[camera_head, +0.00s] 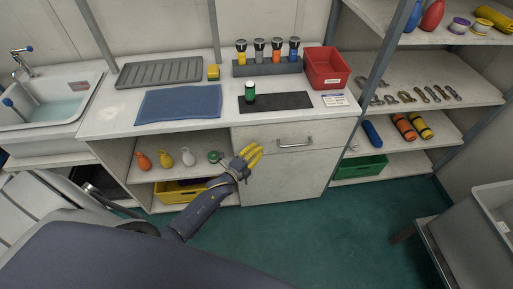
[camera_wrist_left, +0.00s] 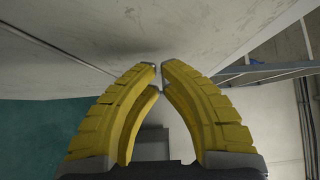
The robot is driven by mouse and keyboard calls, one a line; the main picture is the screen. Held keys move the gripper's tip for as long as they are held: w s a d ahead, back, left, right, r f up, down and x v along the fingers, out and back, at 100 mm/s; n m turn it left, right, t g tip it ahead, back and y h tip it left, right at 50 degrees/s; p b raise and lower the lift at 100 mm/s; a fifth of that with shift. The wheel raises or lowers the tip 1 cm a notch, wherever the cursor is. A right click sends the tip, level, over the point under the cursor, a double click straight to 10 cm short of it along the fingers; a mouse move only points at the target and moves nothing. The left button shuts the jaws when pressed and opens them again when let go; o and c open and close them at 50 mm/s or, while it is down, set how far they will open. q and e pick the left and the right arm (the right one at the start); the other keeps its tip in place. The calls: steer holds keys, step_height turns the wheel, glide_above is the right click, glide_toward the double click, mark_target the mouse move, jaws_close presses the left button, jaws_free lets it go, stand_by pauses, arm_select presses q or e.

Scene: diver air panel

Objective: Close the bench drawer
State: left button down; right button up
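The bench drawer (camera_head: 262,138) is under the right part of the white worktop (camera_head: 215,118), with a metal bar handle (camera_head: 294,143) on its pale front. From this angle I cannot tell how far the drawer stands out. My left gripper (camera_head: 255,153) is left of the handle, near the lower left corner of the drawer front. Its yellow fingers (camera_wrist_left: 159,66) curve together in the left wrist view, the tips almost meeting with nothing between them. Pale panels lie beyond the fingertips; I cannot tell whether the fingers touch them. My right gripper is not in view.
A cupboard door (camera_head: 285,180) is below the drawer. An open shelf on the left holds several coloured bottles and a yellow crate (camera_head: 175,192). A grey trolley (camera_head: 480,235) stands right; green floor (camera_head: 330,230) is clear.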

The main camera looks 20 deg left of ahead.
arm_select(q)
steer(key=d+v, duration=0.2)
steer(key=v, duration=0.9)
steer(key=shift+s, duration=0.65)
steer(key=s+a+f+n+g+y, duration=0.2)
steer(key=s+f+n+g, duration=0.35)
steer(key=f, duration=0.85)
steer(key=s+a+f+n+g+y, duration=0.2)
steer(key=s+f+n, duration=0.5)
steer(key=f, duration=0.6)
steer(key=s+d+f+n+g, duration=0.1)
steer(key=s+d+f+g, duration=0.1)
steer(key=s+f, duration=0.4)
steer(key=s+d+f+n+g, duration=0.2)
steer(key=s+f, duration=0.3)
steer(key=s, duration=1)
steer(key=s+d+f+n+g, duration=0.1)
steer(key=s+f+g, duration=0.3)
steer(key=s, duration=0.7)
step_height(320, 180, down, 3)
steer(key=shift+s+d+r+g, duration=0.1)
steer(key=shift+s+d+g, duration=0.3)
steer(key=shift+d, duration=0.1)
